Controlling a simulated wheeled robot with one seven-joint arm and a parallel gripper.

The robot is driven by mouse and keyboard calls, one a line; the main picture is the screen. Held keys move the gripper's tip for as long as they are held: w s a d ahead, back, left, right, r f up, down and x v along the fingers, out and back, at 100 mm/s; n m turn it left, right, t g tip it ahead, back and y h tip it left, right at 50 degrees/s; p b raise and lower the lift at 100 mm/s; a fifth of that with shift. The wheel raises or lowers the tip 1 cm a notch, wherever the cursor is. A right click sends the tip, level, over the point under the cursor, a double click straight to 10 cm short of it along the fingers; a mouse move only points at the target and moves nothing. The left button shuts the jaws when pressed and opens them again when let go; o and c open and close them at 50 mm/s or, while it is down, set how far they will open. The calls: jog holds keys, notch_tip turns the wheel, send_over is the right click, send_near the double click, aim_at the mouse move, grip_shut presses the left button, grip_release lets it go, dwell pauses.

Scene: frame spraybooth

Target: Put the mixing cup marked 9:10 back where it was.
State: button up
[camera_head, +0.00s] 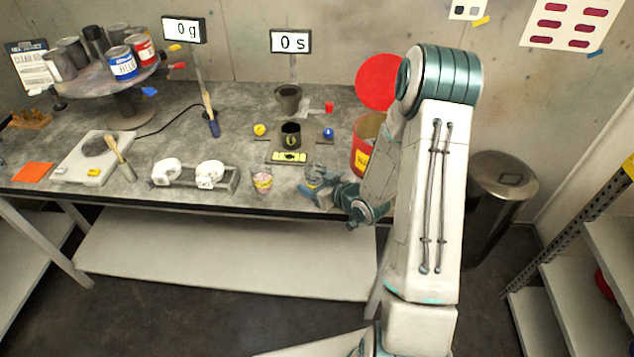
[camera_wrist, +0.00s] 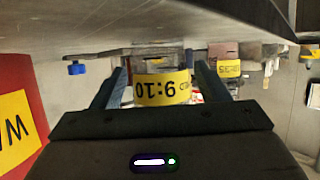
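The mixing cup marked 9:10 (camera_wrist: 162,88) is between the two fingers of my gripper (camera_wrist: 161,82) in the wrist view, its yellow label upside down there.
A large red can (camera_head: 362,158) with a yellow label stands close on the right. A metal rack (camera_head: 225,180) holding white items is left.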

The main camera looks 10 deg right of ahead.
jog(key=shift+r, duration=0.15)
jog(key=v, duration=1)
jog(key=shift+r, duration=0.2)
jog(key=s+d+r+m+g+h+p, duration=0.1)
jog(key=s+d+r+m+g+h, duration=0.25)
jog(key=r+h, duration=0.65)
jog(key=s+a+r+g+y, duration=0.1)
jog(key=s+a+r, duration=0.1)
jog(key=s, duration=0.3)
jog(key=s+a+r+m+g+y, duration=0.1)
jog(key=s+a+r+g, duration=0.1)
jog(key=s+a+r, duration=0.1)
jog(key=s+a+r+m+g+y, duration=0.1)
jog(key=s+r, duration=0.3)
jog(key=s, duration=0.4)
jog(key=shift+a+r+g+y, duration=0.4)
jog(key=shift+a+y, duration=0.1)
jog(key=shift+a, duration=0.35)
jog(key=shift+s, duration=0.15)
